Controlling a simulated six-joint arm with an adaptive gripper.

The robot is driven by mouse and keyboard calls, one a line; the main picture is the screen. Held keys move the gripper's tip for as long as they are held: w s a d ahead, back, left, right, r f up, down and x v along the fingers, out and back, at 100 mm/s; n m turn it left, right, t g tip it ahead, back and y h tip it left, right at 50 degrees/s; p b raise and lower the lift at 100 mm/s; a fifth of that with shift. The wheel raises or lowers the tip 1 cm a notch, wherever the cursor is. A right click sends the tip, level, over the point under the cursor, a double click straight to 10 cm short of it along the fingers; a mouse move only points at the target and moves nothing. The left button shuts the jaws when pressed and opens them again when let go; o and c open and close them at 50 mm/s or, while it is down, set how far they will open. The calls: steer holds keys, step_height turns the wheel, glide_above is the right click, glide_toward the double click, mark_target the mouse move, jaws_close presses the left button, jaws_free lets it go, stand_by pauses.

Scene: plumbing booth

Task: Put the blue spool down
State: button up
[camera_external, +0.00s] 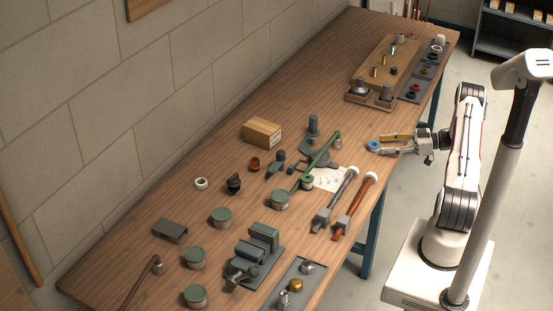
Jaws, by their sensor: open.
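The blue spool (373,145) is a small blue ring-shaped piece with a pale centre near the right edge of the wooden workbench. My gripper (382,144) is at the spool from the right, its fingers pointing left. The jaws are open, with the spool at or between the fingertips. At this size I cannot tell whether the spool touches the bench or a finger.
A board with fittings (387,62) stands at the far end. Bare bench lies beyond the spool.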

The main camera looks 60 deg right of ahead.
mark_target(369, 143)
steer(key=shift+d+x, duration=0.15)
steer(key=shift+x, duration=1.15)
steer(key=shift+d+x, duration=0.1)
steer(key=shift+x, duration=1.2)
steer(key=shift+w+r, duration=0.15)
steer(key=c, duration=0.8)
steer(key=shift+r, duration=0.2)
steer(key=shift+c, duration=0.2)
step_height(369, 143, up, 10)
steer(key=shift+f, duration=0.2)
